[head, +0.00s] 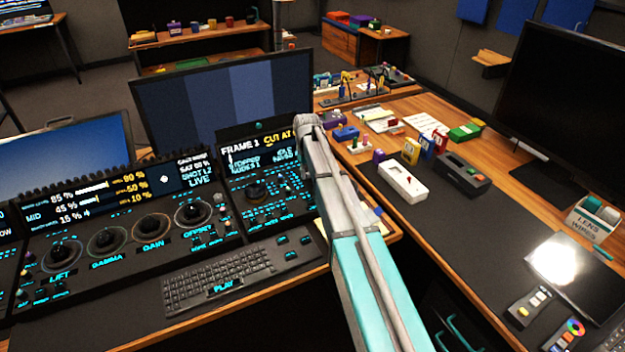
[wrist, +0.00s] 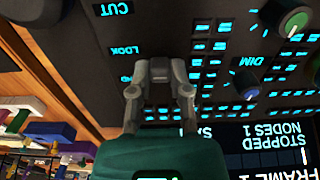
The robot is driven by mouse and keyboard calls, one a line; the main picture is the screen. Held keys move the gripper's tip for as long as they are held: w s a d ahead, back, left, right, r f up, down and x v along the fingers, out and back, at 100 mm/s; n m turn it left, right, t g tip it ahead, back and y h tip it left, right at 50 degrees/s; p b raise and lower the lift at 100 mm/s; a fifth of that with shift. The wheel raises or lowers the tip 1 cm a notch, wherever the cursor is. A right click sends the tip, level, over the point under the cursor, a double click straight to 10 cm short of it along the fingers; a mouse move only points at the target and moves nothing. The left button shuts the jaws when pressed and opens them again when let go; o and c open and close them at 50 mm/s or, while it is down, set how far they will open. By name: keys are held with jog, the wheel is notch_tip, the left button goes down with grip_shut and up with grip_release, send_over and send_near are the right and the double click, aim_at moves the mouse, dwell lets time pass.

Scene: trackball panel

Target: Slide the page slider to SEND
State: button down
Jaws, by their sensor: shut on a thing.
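In the wrist view my gripper (wrist: 160,72) is over the black control panel (wrist: 205,18), with its two grey fingers close together at the panel face. It is shut on a small part there, which fits the page slider, but the fingers hide it. I cannot read a SEND label or tell the slider's position. The lit labels CUT, LOOK and DIM show upside down around the fingers.
A blue knob (wrist: 245,86) and a green-capped knob (wrist: 291,19) stand right of my gripper in the wrist view. The keyboard (head: 218,277) lies before the panel. Small boxes crowd the wooden side desk, including a white switch box (head: 403,181). A large monitor (head: 228,98) stands behind.

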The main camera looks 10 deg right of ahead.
jog(key=shift+w+a, duration=0.25)
jog(key=shift+w, duration=1)
jog(key=c, duration=0.6)
grip_release()
jog(key=shift+o, duration=0.2)
jog(key=shift+s, duration=0.2)
